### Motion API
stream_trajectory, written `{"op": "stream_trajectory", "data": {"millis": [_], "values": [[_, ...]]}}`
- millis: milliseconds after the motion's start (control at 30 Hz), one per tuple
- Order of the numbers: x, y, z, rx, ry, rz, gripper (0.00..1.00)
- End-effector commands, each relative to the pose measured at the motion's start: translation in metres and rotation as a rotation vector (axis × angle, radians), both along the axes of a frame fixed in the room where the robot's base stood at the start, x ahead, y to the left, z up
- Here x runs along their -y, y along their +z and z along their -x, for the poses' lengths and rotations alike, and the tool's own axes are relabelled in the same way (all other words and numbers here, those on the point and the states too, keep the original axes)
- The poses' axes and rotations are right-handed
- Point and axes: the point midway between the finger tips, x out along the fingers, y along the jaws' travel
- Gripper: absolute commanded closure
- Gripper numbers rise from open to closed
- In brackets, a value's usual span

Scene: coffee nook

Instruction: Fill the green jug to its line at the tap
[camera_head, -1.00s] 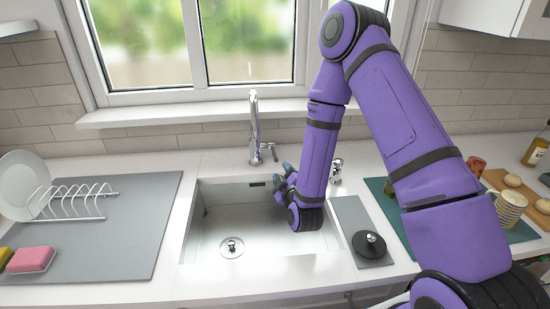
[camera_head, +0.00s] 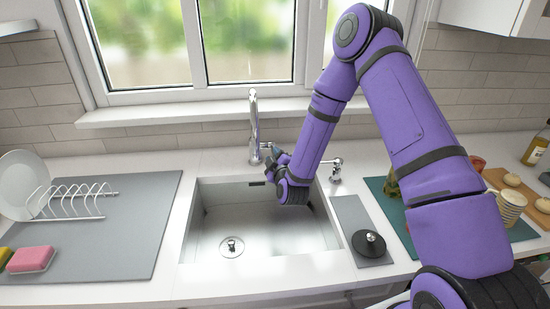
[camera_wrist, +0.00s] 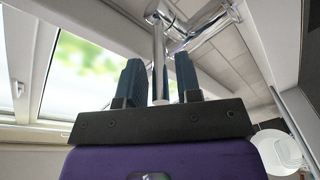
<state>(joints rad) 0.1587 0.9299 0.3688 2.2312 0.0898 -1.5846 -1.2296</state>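The chrome tap (camera_head: 254,125) stands behind the sink (camera_head: 215,210), its lever at the right of its base. My gripper (camera_head: 275,158) is at this lever, with my arm reaching over the sink's right side. In the wrist view, my gripper's two dark blue fingers (camera_wrist: 160,82) stand apart, open. The chrome lever (camera_wrist: 158,50) shows between them; I cannot tell whether they touch it. The tap body also shows there (camera_wrist: 205,28). An olive-green object (camera_head: 391,184), possibly the green jug, is partly hidden behind my arm on the teal mat (camera_head: 395,214). I see no line or water.
A chrome dispenser (camera_head: 336,168) stands behind the sink's right corner. A black round object (camera_head: 369,243) lies on a grey mat right of the sink. A dish rack (camera_head: 75,200) and pink sponge (camera_head: 31,259) are left. A striped mug (camera_head: 511,206) is right. The sink basin looks empty.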

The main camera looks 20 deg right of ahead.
Motion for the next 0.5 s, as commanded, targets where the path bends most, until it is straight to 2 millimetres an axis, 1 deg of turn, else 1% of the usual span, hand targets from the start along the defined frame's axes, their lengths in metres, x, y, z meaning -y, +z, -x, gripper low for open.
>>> {"op": "stream_trajectory", "data": {"millis": [33, 67, 100, 133, 333, 500], "values": [[0.0, 0.0, 0.0001, 0.0, 0.0, 0.0, 0.8], [-0.0001, -0.0001, 0.0001, 0.0, 0.0, 0.0, 0.87], [0.0, 0.0, 0.0001, 0.0, 0.0, 0.0, 0.97], [0.0, 0.0, 0.0001, 0.0, 0.0, 0.0, 1.0], [-0.0002, 0.0009, 0.0, -0.004, 0.0, 0.0, 1.0], [-0.0006, 0.0064, -0.0011, -0.05, 0.002, -0.007, 1.0]]}}
